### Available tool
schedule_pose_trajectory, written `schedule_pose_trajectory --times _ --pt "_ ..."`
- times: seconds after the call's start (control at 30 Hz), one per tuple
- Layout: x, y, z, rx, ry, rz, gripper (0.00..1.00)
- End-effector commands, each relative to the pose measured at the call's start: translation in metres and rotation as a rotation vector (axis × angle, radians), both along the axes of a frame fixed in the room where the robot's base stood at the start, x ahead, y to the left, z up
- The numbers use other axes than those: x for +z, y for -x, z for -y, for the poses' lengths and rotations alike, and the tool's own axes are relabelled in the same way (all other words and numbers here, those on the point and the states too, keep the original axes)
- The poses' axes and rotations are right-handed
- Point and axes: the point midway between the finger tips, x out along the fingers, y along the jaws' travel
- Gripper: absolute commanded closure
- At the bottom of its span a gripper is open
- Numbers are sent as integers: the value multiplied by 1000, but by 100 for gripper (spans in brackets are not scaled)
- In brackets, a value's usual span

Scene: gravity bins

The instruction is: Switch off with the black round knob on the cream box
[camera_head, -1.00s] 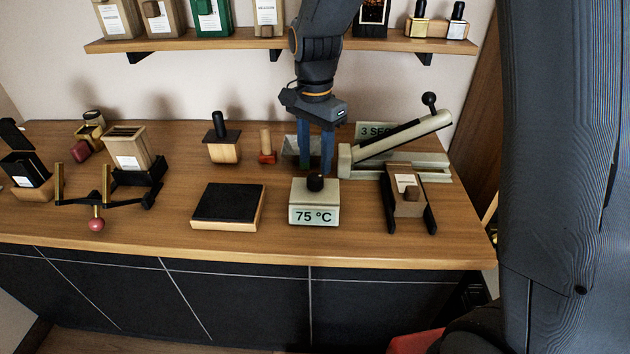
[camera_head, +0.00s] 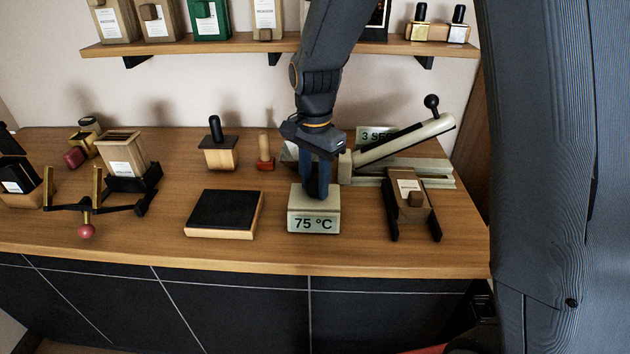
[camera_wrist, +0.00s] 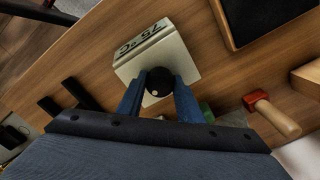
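The cream box (camera_head: 313,217) with a "75 °C" display stands on the counter. Its black round knob is mostly hidden by my fingers in the head view. In the wrist view the knob (camera_wrist: 159,84), with a small white mark on it, sits between the two blue fingers of my gripper (camera_wrist: 160,88). The cream box (camera_wrist: 183,58) lies just beyond the fingertips. My gripper (camera_head: 318,190) points down over the box top, with a finger on either side of the knob. I cannot tell whether the fingers press on the knob or stand slightly apart from it.
A lever press (camera_head: 405,145) and a black-railed stand (camera_head: 413,205) are to the right. A black-topped block (camera_head: 224,213) is to the left. A red-headed wooden tool (camera_head: 265,155) stands behind. The counter in front of the box is clear.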

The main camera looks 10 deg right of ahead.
Motion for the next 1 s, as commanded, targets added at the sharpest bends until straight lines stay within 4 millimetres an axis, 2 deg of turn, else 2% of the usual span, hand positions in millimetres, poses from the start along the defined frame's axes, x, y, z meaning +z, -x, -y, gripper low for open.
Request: schedule_pose_trajectory --times 0.03,0.1,0.23,0.6,0.7,1.0 --pt "0 0 0 0 0 0 92" --pt "0 0 0 0 0 0 99" --pt "1 0 0 51 1 -1 99" --pt "1 1 0 509 0 -1 99" --pt "0 1 0 585 0 -1 99" --pt "-1 0 0 614 0 0 99"
